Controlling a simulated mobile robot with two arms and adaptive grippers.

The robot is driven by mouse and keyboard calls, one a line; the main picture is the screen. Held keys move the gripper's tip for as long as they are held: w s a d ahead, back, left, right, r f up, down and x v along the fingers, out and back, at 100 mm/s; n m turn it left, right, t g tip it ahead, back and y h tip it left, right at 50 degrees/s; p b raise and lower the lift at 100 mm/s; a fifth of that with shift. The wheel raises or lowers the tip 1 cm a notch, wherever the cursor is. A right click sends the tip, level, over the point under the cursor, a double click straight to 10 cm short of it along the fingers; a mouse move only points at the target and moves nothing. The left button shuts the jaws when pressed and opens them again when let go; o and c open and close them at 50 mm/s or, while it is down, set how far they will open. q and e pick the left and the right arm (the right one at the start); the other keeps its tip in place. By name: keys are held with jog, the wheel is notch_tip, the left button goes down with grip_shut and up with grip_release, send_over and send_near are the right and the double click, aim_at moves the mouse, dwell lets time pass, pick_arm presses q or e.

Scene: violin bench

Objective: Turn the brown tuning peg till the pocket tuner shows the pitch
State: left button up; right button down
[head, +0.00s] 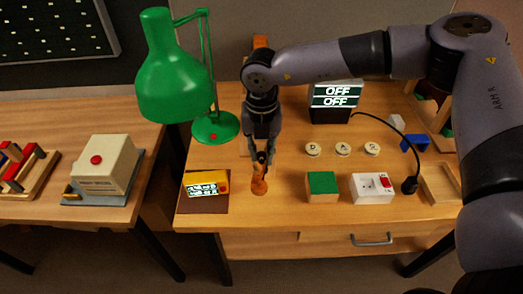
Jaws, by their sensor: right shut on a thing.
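My right gripper (262,160) points down at the front left of the wooden bench. It is shut at the orange-brown wooden piece (259,187), which looks like the end of the violin. The brown tuning peg is between or behind the fingers and too small to make out clearly. The yellow pocket tuner (210,177) lies just left of the gripper on a dark brown mat (203,206). Its lit display shows characters too small to read. My left gripper is out of view.
A green lamp (172,70) stands at left. A display (336,96) reads "OFF" twice. A beige machine (105,165) stands on the left table.

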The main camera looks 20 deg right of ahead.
jog(key=shift+f+m+b, duration=0.2)
jog(key=shift+m+b, duration=0.3)
jog(key=shift+b, duration=0.5)
jog(key=m+b, duration=0.3)
jog(key=b, duration=0.2)
jog(key=shift+f+m, duration=0.1)
jog(key=shift+m, duration=0.3)
jog(key=shift+m+b, duration=0.9)
jog(key=shift+b, duration=0.15)
jog(key=shift+r+m+b, duration=0.25)
jog(key=shift+m+b, duration=0.3)
jog(key=shift+m, duration=0.05)
jog(key=shift+r, duration=0.1)
jog(key=c, duration=1.4)
grip_release()
jog(key=shift+c, duration=0.2)
